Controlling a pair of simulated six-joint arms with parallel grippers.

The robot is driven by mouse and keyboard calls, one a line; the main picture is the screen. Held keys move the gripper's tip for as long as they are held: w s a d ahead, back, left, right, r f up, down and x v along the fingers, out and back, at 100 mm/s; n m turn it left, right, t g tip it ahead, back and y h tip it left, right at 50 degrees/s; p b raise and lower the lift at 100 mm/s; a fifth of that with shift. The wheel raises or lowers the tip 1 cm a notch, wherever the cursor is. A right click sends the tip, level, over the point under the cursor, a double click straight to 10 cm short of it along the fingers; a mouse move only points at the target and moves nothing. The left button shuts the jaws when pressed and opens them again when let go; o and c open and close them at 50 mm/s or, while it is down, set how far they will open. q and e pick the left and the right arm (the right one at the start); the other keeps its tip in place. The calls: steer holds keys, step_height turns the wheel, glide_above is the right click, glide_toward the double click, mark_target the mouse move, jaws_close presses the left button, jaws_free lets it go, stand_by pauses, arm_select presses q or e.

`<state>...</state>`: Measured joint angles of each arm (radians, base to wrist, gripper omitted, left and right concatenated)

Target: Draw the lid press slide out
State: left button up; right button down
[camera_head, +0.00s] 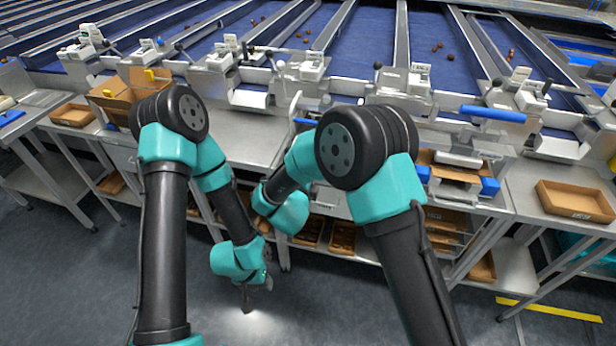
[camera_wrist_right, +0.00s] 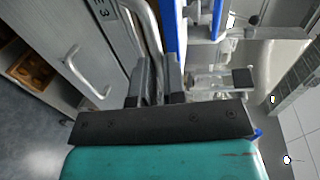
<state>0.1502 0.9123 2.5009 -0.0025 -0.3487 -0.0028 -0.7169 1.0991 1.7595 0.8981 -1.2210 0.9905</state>
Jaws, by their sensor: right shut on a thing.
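In the right wrist view my right gripper (camera_wrist_right: 159,85) is shut on a silver curved bar handle (camera_wrist_right: 151,35), which runs between its two fingers. The handle stands beside a grey front panel (camera_wrist_right: 118,40) with partly visible lettering; I take this as the lid press slide, but cannot tell how far it is out. In the head view the right fingers are hidden behind my own arm. My left gripper (camera_head: 246,298) hangs low over the floor, away from the benches, and its fingers are too dark to tell open or shut.
A drawer front with its own handle (camera_wrist_right: 86,74) is at the left of the wrist view. A blue bar (camera_wrist_right: 175,30) runs close beside the held handle. Open cardboard (camera_head: 118,92) and a brown tray (camera_head: 575,200) stand on the benches. The floor (camera_head: 70,270) is clear.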

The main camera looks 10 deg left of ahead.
steer(key=shift+s+f, duration=0.1)
steer(key=shift+s, duration=0.05)
steer(key=c, duration=1.2)
jaws_free()
steer(key=shift+s+a+r, duration=0.1)
steer(key=shift+s+r, duration=0.1)
steer(key=shift+s, duration=1.15)
steer(key=shift+s+a+r, duration=0.15)
steer(key=shift+s+r, duration=0.1)
steer(key=shift+s, duration=1.1)
steer(key=shift+s+a+r, duration=0.1)
steer(key=shift+s+r, duration=0.1)
steer(key=shift+s, duration=1.15)
steer(key=shift+w, duration=0.1)
steer(key=w, duration=0.5)
steer(key=w+f, duration=0.1)
steer(key=w, duration=0.2)
steer(key=shift+d+f, duration=0.1)
steer(key=shift+d, duration=0.15)
